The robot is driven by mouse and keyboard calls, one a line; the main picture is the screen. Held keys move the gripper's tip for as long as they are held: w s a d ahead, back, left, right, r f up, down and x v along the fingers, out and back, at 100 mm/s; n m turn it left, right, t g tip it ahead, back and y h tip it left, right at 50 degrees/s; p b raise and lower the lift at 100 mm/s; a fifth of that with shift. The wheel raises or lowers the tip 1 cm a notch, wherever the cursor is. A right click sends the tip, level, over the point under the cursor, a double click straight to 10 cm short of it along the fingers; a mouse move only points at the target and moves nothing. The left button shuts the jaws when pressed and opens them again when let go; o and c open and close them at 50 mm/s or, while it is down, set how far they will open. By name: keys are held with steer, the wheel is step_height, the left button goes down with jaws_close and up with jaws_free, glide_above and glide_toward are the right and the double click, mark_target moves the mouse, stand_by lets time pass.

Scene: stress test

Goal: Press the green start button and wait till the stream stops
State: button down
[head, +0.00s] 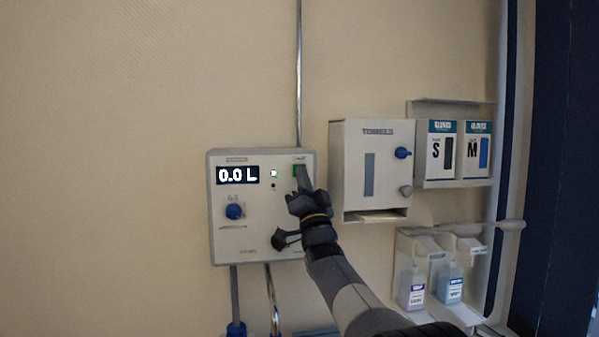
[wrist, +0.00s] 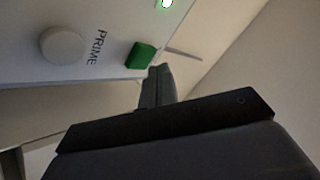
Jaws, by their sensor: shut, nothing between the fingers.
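The green start button (head: 298,170) is at the upper right of a grey control box on the wall. The box's display (head: 238,175) reads 0.0 L. My gripper (head: 304,180) is shut and empty, its tip over the lower part of the button in the head view. In the wrist view the green button (wrist: 141,55) is just beyond the fingertips (wrist: 157,72). I cannot tell whether they touch it. My gripper and arm hide part of the box's right side.
A towel dispenser (head: 350,190) is close to the right of the box. Glove boxes (head: 436,152) and two bottles (head: 412,288) are further right. A round white PRIME button (wrist: 62,46) shows in the wrist view. Pipes (head: 235,290) run below the box.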

steer(key=shift+w, duration=0.1)
steer(key=shift+w, duration=0.3)
steer(key=shift+w+a+p, duration=0.15)
steer(key=shift+w+p, duration=0.15)
steer(key=shift+w, duration=0.1)
stand_by(0.6)
steer(key=shift+s, duration=0.1)
steer(key=shift+s+b, duration=0.75)
steer(key=shift+b, duration=0.35)
steer(key=shift+d+f, duration=0.1)
steer(key=shift+d, duration=0.1)
